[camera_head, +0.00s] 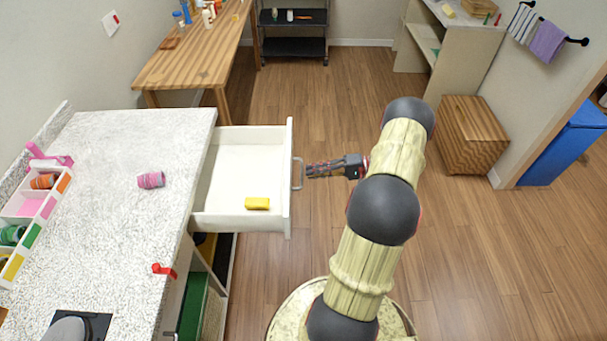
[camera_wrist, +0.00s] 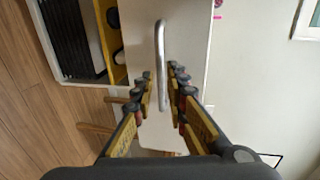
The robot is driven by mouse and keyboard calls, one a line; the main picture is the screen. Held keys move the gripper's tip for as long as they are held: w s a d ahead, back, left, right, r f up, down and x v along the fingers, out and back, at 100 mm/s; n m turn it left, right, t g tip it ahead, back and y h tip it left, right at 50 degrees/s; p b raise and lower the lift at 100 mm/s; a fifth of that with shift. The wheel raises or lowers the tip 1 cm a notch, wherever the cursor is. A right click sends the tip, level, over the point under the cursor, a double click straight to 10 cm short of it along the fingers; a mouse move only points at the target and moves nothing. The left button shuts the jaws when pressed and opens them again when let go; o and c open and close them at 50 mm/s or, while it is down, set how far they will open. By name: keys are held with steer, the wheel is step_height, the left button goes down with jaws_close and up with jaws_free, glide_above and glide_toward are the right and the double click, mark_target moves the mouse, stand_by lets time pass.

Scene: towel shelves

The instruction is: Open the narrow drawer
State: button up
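The white drawer (camera_head: 243,170) stands pulled out from the counter on the left in the head view, with a yellow block (camera_head: 257,203) inside near its front corner. Its grey bar handle (camera_head: 298,173) faces right, toward my gripper (camera_head: 314,170). In the wrist view the handle (camera_wrist: 161,60) runs lengthwise between the two fingers of my gripper (camera_wrist: 160,76). The fingers are apart, with a gap on each side of the bar, so the gripper looks open and holds nothing. The drawer front (camera_wrist: 190,45) lies behind the handle.
The speckled counter (camera_head: 110,220) carries a pink-striped cup (camera_head: 151,180), a red item (camera_head: 164,270) and a divided organizer (camera_head: 45,208). Open shelves lie under the counter below the drawer. A wooden table (camera_head: 195,65) stands behind.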

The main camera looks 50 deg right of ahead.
steer(key=v, duration=0.7)
steer(key=shift+f, duration=0.1)
stand_by(0.4)
